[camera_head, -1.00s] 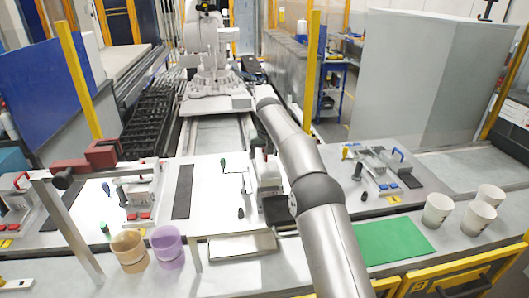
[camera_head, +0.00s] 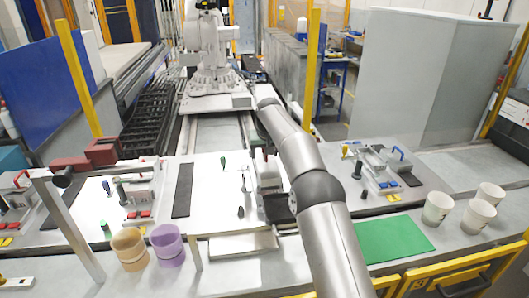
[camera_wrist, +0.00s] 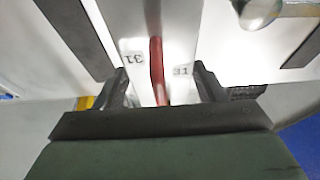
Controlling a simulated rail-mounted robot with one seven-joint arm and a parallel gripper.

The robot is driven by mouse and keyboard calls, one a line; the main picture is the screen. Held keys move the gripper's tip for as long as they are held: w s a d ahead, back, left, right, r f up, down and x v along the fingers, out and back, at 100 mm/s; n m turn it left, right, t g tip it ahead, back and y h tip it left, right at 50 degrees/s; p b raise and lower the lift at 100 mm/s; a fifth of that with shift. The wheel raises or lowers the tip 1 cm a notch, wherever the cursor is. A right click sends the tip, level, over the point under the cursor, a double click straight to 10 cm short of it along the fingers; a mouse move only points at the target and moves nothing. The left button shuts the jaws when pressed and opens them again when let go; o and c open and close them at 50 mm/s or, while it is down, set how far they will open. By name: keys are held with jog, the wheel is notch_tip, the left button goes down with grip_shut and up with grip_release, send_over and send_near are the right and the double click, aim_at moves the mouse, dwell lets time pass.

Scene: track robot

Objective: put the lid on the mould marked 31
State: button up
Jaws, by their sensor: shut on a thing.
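In the wrist view my gripper (camera_wrist: 160,78) has its two dark fingers on either side of a white piece with a red bar handle (camera_wrist: 157,70), which looks like the lid. I cannot tell which label belongs to the lid and which to the mould, or whether the two touch. In the head view a light grey block (camera_head: 267,172) stands beside my arm at the middle station; my arm hides my fingers and much of this spot.
Other stations with red-handled (camera_head: 140,192) and blue-handled (camera_head: 385,165) fittings stand left and right. A brown cup (camera_head: 130,250), a purple cup (camera_head: 168,245), a green mat (camera_head: 393,240) and white cups (camera_head: 437,208) are on the front bench. A thin post (camera_head: 75,225) rises at left.

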jog(key=shift+f, duration=0.55)
dwell(0.8)
jog(key=o, duration=1.5)
jog(key=shift+c, duration=0.2)
jog(key=shift+f, duration=0.1)
